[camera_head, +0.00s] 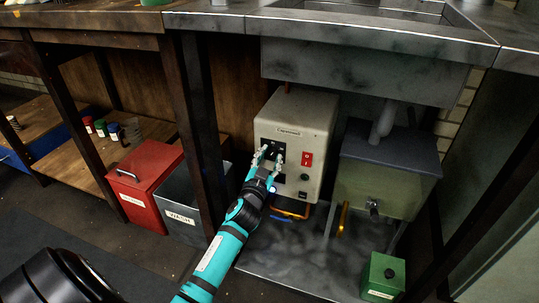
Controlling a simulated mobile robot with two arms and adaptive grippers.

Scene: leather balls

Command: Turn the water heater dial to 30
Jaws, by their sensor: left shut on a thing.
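The water heater (314,127) is a beige box under the sink counter, with a red switch (306,159) and small black parts on its front. My left gripper (269,158), on a teal arm, reaches up to the left part of this front. Its two light fingertips are at a dark area on the panel, one on each side. It is shut on the dial there, which is mostly hidden by the fingers. The dial's number marks are too small to read. My right gripper is not in view.
A grey metal sink basin (360,79) hangs above the heater. A green-grey box (375,189) with a tap stands to its right. A small green box (382,277) is at the front right.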

